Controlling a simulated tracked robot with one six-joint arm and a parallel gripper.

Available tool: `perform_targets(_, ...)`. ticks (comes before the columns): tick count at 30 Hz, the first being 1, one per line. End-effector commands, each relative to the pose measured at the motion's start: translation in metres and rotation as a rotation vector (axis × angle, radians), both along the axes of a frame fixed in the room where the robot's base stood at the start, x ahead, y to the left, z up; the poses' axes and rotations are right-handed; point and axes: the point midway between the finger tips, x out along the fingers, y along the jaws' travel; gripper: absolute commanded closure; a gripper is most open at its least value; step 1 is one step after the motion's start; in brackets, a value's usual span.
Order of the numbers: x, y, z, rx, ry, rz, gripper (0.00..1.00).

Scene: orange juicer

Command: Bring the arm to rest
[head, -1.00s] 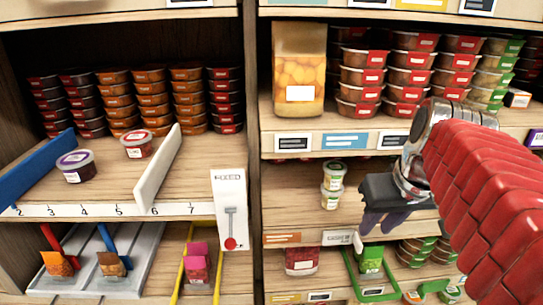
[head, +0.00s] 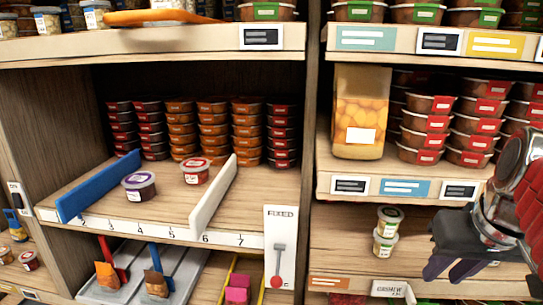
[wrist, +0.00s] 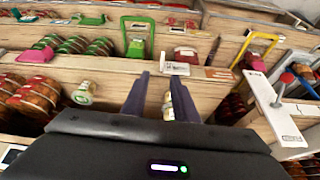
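My gripper (head: 453,268) is at the right of the head view, in front of the right-hand shelves, with its dark fingers pointing down. In the wrist view my gripper (wrist: 160,82) has its two fingers apart, with a clear gap. A small pale cup (wrist: 168,106) shows beside the right finger; it looks to be beyond the gripper, not held. My red-sleeved arm comes in from the right edge of the head view.
Two stacked small tubs (head: 386,234) stand left of my gripper. A blue divider (head: 98,186) and a white divider (head: 212,193) flank a purple-lidded tub (head: 139,186) and a red-lidded tub (head: 195,171). A white lever panel (head: 281,245) hangs on the post.

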Motion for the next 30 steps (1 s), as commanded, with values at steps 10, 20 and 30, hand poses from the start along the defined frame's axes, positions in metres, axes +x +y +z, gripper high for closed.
perform_targets(10,0.000,0.011,-0.048,0.003,-0.023,-0.118,0.73)
perform_targets(20,0.000,0.064,-0.092,-0.006,-0.049,-0.045,0.73)
perform_targets(30,-0.013,0.132,-0.126,-0.020,-0.062,0.156,0.73)
